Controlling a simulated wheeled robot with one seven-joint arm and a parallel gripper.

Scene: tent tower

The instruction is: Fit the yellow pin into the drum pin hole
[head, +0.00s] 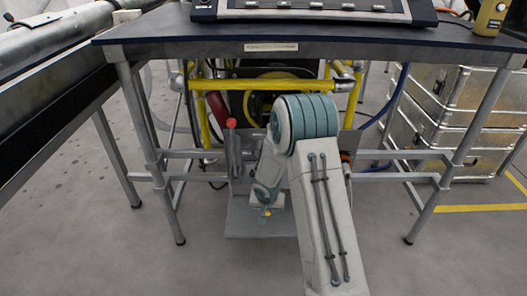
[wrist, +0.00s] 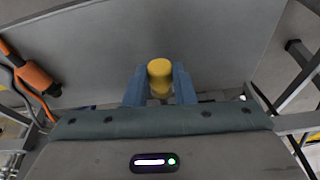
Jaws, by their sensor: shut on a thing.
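My gripper (head: 266,208) is low under the table in the head view, with a small bit of yellow at its tip. In the wrist view my gripper (wrist: 160,88) has its blue fingers shut on the yellow pin (wrist: 160,70), whose rounded end stands up between the fingertips. A broad grey surface lies beyond the pin in the wrist view. A dark drum with a yellow ring (head: 247,103) sits behind the yellow frame in the head view, partly hidden by my arm. I cannot make out the pin hole in either view.
The dark table (head: 300,36) spans above my arm on metal legs. A yellow tube frame (head: 217,86) and a red-knobbed lever (head: 231,123) stand under it. Metal cases (head: 455,95) are at right. An orange connector with cables (wrist: 35,78) is at left in the wrist view.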

